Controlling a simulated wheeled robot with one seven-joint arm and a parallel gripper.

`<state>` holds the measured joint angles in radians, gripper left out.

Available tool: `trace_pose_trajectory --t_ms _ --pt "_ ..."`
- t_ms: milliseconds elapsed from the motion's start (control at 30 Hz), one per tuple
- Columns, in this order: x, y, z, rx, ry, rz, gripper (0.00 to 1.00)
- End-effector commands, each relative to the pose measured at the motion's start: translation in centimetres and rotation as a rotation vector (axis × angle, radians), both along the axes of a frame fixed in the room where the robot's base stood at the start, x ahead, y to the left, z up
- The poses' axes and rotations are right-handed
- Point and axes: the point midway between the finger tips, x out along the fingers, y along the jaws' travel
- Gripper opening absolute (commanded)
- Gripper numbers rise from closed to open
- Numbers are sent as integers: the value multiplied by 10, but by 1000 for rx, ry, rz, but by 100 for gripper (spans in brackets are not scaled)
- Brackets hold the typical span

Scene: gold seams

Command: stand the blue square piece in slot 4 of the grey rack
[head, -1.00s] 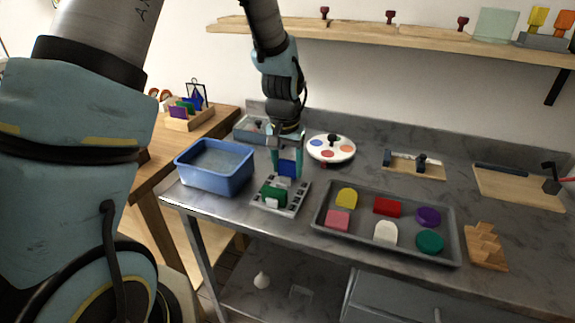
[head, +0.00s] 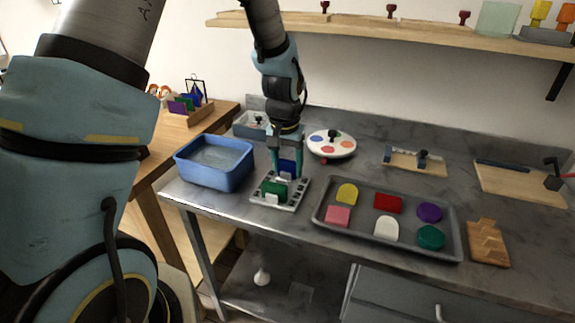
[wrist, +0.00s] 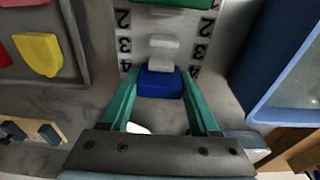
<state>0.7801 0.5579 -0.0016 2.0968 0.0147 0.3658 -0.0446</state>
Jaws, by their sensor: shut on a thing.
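The blue square piece (wrist: 160,84) is between the fingers of my gripper (wrist: 163,95), which is shut on it. In the head view my gripper (head: 286,168) points down over the back part of the grey rack (head: 293,204), with the blue piece (head: 287,167) upright behind the green piece. In the wrist view the blue piece is level with the number 4 marks on the rack (wrist: 200,50). A pale divider stands right beside it. Whether its lower edge is seated in slot 4 is hidden. A green piece (head: 273,188) stands in a front slot of the rack.
A blue bin (head: 215,183) stands close to the left of the rack. A grey tray (head: 318,217) with several coloured pieces lies to the right. A round white palette (head: 345,146) is behind. The counter in front of the rack is narrow.

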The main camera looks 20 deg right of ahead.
Motion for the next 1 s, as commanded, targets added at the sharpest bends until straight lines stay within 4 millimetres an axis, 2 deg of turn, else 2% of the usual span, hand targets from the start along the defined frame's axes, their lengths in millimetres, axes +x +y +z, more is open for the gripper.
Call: trace_pose_trajectory --t_ms 267,300,567,1000 --pt "0 0 -1 0 0 0 2" --pt "0 0 -1 0 0 0 66" --pt "0 0 -1 0 0 0 96" --pt "0 0 6 -1 -1 0 97"
